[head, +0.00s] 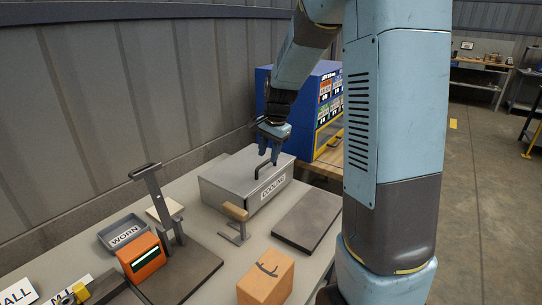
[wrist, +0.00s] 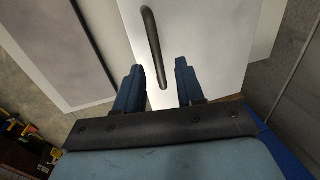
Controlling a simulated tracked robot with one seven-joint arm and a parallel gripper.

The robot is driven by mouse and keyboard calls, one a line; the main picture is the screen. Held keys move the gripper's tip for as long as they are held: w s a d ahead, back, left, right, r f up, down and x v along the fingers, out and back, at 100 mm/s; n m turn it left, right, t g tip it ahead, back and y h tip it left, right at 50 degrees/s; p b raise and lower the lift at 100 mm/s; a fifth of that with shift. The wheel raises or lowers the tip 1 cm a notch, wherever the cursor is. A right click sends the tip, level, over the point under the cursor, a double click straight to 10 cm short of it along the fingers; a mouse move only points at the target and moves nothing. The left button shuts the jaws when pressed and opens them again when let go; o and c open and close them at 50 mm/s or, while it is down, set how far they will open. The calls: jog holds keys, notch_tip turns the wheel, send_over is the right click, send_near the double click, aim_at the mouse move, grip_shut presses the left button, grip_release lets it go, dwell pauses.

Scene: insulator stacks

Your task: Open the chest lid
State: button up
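The chest (head: 232,180) is a light grey metal box with a "COOLING" label on its front. Its lid (head: 236,172) is shut and flat, with a dark bar handle (head: 263,168) near the right end. My gripper (head: 268,152) is right above that end, pointing down. In the wrist view my gripper (wrist: 160,68) is open, its two blue fingers apart. The dark handle (wrist: 151,40) runs into the gap between them, on the pale lid (wrist: 205,40). No finger clearly touches the handle, and I cannot tell the exact height.
A wooden-handled tool (head: 235,213) stands before the chest. A dark plate (head: 308,217) lies to its right, and a cardboard box (head: 266,278) is nearer. A blue cabinet (head: 310,110) stands behind.

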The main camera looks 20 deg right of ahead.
jog(key=shift+w+a+f, duration=0.1)
jog(key=shift+w+f, duration=0.05)
jog(key=shift+f, duration=0.65)
grip_shut()
